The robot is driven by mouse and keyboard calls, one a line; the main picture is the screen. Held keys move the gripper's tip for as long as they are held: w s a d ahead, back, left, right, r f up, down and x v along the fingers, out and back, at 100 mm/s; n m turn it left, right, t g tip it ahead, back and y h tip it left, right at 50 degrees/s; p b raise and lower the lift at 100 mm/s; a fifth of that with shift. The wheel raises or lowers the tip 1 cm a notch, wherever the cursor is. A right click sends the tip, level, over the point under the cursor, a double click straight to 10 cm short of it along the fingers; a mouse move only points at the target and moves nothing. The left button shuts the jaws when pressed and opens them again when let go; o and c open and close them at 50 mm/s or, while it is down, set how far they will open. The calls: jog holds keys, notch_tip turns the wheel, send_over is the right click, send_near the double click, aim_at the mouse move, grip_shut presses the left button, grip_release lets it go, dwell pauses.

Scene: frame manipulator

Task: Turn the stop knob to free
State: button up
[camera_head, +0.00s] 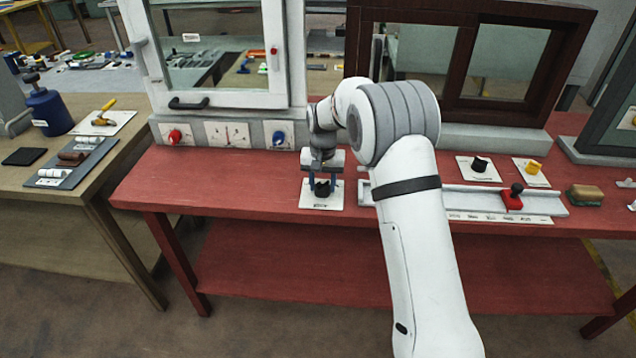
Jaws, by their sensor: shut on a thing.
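A black knob (322,189) stands on a white labelled plate (312,204) at the front of the red table, left of my arm. Its label is too small to read, so I cannot read whether it says stop or free. My gripper (322,182) points down over this knob, with its fingers on either side, shut on it. The fingers and wrist hide part of the knob, and its pointer direction cannot be made out.
A white window frame (217,99) stands behind, with a red knob (174,136) and a blue knob (278,138) below. A grey rail (460,198) with a red slider (512,199) lies right. Black (479,164) and yellow (533,168) knobs sit behind it.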

aim_at(323, 183)
jog(key=shift+s+f, duration=0.2)
jog(key=shift+f, duration=0.05)
jog(key=o, duration=1)
jog(key=shift+r, duration=0.15)
jog(key=shift+c, duration=0.2)
jog(key=shift+w, duration=0.1)
jog(key=shift+r, duration=0.15)
notch_tip(323, 183, up, 8)
jog(key=shift+f, duration=0.2)
